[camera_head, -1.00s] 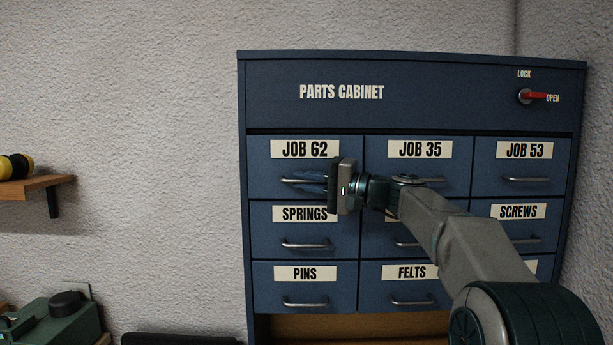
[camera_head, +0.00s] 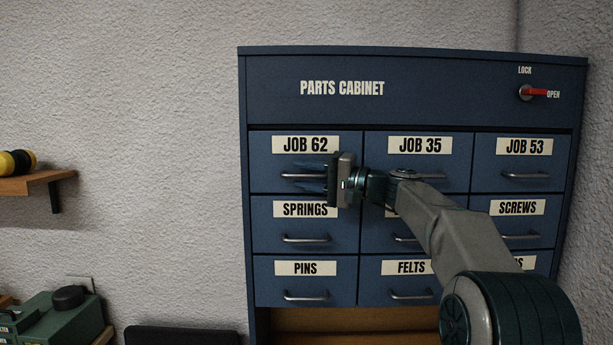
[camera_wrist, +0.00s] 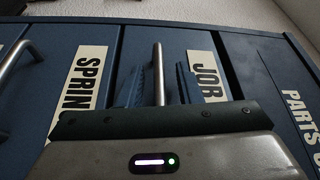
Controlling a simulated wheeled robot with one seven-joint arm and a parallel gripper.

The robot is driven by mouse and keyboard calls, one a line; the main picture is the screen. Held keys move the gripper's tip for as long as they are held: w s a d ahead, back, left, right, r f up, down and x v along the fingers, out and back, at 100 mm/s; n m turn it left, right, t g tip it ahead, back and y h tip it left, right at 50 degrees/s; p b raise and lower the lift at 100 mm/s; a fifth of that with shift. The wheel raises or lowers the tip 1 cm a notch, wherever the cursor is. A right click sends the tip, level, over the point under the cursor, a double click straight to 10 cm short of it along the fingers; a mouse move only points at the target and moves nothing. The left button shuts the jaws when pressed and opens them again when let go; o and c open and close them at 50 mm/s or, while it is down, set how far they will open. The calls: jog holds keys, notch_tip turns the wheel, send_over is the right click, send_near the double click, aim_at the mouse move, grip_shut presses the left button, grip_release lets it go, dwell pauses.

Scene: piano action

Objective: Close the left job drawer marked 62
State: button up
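The JOB 62 drawer (camera_head: 262,165) is at the top left of the blue parts cabinet. Its front looks level with the JOB 35 drawer beside it. Its metal bar handle (camera_head: 290,176) is partly hidden by my gripper (camera_head: 312,177). In the wrist view the handle (camera_wrist: 158,72) passes between the two blue fingers of my gripper (camera_wrist: 162,85), with a gap visible on each side. The fingers are open, one above and one below the bar. The JOB label (camera_wrist: 207,75) is close to one finger.
The parts cabinet (camera_head: 440,95) has rows of closed drawers. My arm covers parts of the middle and right columns. A red lock lever (camera_head: 535,92) points toward OPEN at the top right. A wooden shelf (camera_head: 30,183) is on the wall at left, with bare wall between.

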jog(key=b+v, duration=0.4)
jog(key=v, duration=1)
jog(key=shift+a, duration=0.1)
jog(key=s+a+f+g+h, duration=0.1)
jog(key=s+a+f+h, duration=0.1)
jog(key=s+f+h, duration=0.3)
jog(key=s+a+f+m+g, duration=0.1)
jog(key=s+a+f, duration=0.15)
jog(key=f, duration=0.45)
jog(key=s+a+f+h, duration=0.3)
jog(key=f, duration=0.3)
jog(key=s+d+f+n+g+h, duration=0.1)
jog(key=s+d+f+h, duration=0.3)
jog(key=s+f, duration=0.6)
jog(key=s+d+f+n+g+h, duration=0.1)
jog(key=s+f+h, duration=0.4)
jog(key=s+f, duration=0.5)
jog(key=s+d+n, duration=0.1)
jog(key=d, duration=0.1)
jog(key=shift+s+d+f+n, duration=0.2)
jog(key=shift+s+d+n, duration=0.15)
jog(key=shift+d+n, duration=0.05)
jog(key=shift+o, duration=0.5)
